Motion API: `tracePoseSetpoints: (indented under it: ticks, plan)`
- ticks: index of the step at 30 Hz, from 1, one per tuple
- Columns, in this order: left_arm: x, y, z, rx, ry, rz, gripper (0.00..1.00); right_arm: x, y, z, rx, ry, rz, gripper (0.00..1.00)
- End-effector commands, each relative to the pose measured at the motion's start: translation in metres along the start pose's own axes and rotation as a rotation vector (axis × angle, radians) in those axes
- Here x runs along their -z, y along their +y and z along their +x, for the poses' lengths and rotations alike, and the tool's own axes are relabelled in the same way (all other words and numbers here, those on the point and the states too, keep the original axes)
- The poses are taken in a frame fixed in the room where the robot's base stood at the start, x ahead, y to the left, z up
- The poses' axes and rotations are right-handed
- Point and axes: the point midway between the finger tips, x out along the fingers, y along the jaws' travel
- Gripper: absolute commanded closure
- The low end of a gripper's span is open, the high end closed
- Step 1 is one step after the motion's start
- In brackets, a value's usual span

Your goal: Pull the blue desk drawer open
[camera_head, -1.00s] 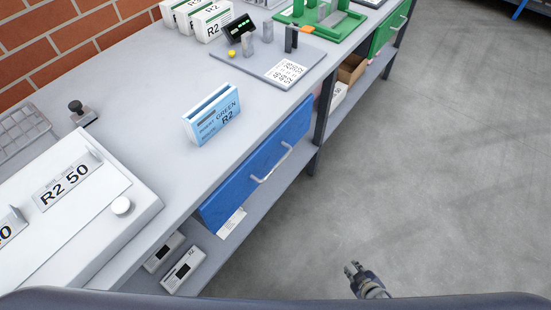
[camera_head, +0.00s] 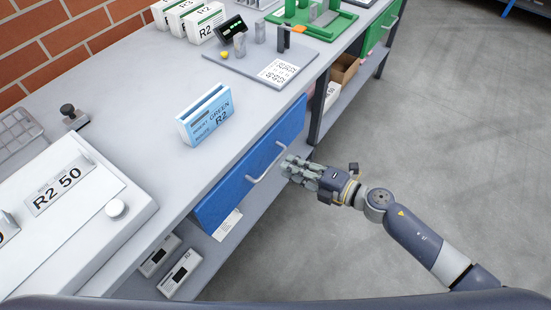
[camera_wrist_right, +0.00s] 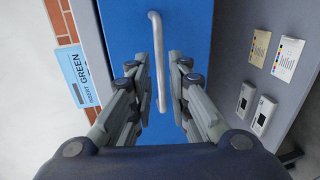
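The blue desk drawer (camera_head: 236,185) is closed under the grey desk top. Its pale metal handle (camera_head: 266,166) runs along its front. My right gripper (camera_head: 287,165) is in front of the drawer, close to the handle's right end. In the right wrist view, the right gripper (camera_wrist_right: 159,62) is open, and the handle (camera_wrist_right: 158,62) stands between its two fingers with gaps on both sides. The blue drawer front (camera_wrist_right: 186,30) fills the background there. The left gripper is not in view.
A blue-and-white GREEN R2 box (camera_head: 206,115) stands on the desk above the drawer. White boxes (camera_head: 180,272) lie on the lower shelf. A desk leg (camera_head: 319,105) stands right of the drawer. The floor (camera_head: 430,130) in front is clear.

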Motion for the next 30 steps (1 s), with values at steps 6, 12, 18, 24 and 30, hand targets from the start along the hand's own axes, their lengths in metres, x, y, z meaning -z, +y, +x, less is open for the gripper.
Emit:
tracePoseSetpoints:
  ticks: [6, 12, 18, 24, 30]
  plan:
    - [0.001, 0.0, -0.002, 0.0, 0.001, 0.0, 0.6, 0.0, 0.001, 0.041, -0.002, -0.001, 0.003, 0.83]
    - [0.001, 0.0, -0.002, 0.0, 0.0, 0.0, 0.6, 0.0, 0.0, 0.059, 0.0, -0.001, 0.002, 0.83]
    - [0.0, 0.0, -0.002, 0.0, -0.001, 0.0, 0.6, 0.0, 0.0, 0.062, 0.0, -0.001, 0.002, 0.83]
    - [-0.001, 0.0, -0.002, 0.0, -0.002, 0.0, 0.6, 0.0, 0.0, 0.062, 0.0, -0.002, 0.002, 0.98]
    - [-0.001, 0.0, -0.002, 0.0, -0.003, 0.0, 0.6, -0.001, 0.0, 0.062, 0.0, -0.002, 0.002, 1.0]
